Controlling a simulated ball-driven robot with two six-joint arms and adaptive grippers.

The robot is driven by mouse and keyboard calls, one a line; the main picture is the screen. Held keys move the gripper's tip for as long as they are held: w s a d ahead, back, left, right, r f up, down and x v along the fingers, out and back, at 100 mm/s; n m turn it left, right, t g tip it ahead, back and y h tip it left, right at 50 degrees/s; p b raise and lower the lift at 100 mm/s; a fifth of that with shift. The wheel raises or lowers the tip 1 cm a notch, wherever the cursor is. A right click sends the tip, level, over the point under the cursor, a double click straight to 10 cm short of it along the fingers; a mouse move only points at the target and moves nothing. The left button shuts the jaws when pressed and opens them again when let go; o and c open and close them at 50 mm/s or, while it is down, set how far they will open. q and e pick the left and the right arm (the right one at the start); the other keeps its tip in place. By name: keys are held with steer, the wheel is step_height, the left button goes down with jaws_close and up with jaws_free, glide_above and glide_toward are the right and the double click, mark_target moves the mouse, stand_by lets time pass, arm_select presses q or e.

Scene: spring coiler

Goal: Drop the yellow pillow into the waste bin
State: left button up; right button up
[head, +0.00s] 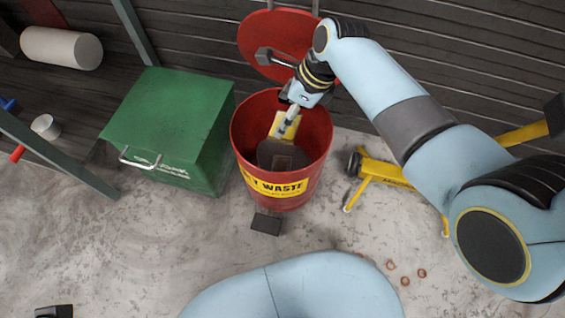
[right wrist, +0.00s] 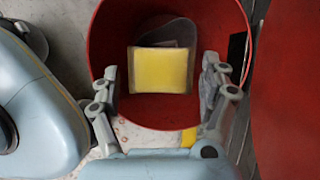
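The yellow pillow (head: 283,126) is within the mouth of the red waste bin (head: 241,140). In the right wrist view the pillow (right wrist: 160,70) lies between my spread fingers, with a gap on each side, and the bin's red wall (right wrist: 112,40) surrounds it. I cannot tell whether it rests on something or is falling. My right gripper (head: 291,121) points down into the bin; in the wrist view its fingers (right wrist: 160,88) are wide apart and hold nothing. The bin's round red lid (head: 262,36) stands open behind. My left gripper is not in view.
A green metal box (head: 170,120) stands close to the bin's left. A yellow stand (head: 375,172) is on the floor at the right. A black pedal (head: 266,223) sticks out at the bin's front. Several small copper-coloured rings (head: 392,265) lie on the concrete floor.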

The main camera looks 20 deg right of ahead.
steer(key=shift+o, duration=1.3)
steer(key=shift+r, duration=0.1)
steer(key=v, duration=1.1)
steer(key=shift+r, duration=0.4)
steer(key=shift+s, duration=0.25)
